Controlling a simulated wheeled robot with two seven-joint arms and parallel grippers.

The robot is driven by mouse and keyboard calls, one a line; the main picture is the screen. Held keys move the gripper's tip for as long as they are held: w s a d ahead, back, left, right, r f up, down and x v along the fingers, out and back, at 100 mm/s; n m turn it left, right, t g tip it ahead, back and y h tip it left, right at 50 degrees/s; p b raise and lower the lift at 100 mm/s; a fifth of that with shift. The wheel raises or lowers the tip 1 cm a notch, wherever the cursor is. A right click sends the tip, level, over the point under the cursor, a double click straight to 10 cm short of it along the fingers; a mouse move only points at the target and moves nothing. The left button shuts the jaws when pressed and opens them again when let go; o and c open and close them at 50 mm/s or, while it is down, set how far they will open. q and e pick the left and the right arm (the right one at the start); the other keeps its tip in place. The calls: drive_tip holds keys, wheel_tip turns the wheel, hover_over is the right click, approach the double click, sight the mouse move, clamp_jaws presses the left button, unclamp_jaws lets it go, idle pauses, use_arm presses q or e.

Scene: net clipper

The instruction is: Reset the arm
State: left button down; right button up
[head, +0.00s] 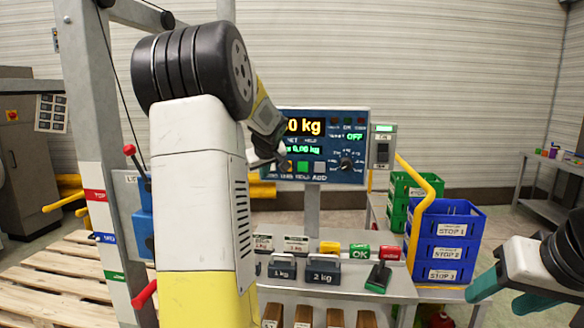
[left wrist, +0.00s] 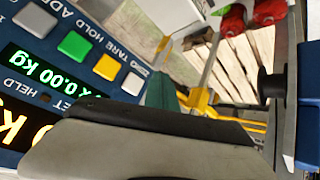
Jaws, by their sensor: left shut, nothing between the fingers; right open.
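My left arm rises in front of the head view and bends down towards the scale's control panel (head: 330,172). My left gripper (head: 281,160) is at the panel's left edge, partly hidden by the arm; it is shut and empty. Whether it touches the panel I cannot tell. In the left wrist view the panel (left wrist: 60,60) appears upside down, with green, yellow and grey buttons close by. My right gripper (head: 505,290), with teal fingers, is open and empty at the lower right, near the blue crates.
Blue crates (head: 445,245) and green crates (head: 402,190) stand right of the panel. Weights (head: 322,272) and coloured blocks (head: 360,251) sit on the grey bench (head: 385,290) below it. A metal post (head: 92,120) and pallet (head: 50,275) are at the left.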

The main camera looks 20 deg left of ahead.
idle(0.4)
use_arm(q)
drive_tip(key=s+d+f+m+g+h, duration=0.1)
drive_tip(key=s+d+m, duration=0.4)
drive_tip(key=s+d, duration=0.8)
drive_tip(key=s+d+f+m+h, duration=0.3)
drive_tip(key=s+d+m+h, duration=0.2)
drive_tip(key=s+d, duration=0.9)
drive_tip(key=s+h, duration=0.1)
drive_tip(key=s, duration=0.5)
drive_tip(key=shift+s+m+g, duration=0.25)
drive_tip(key=shift+m+g, duration=0.15)
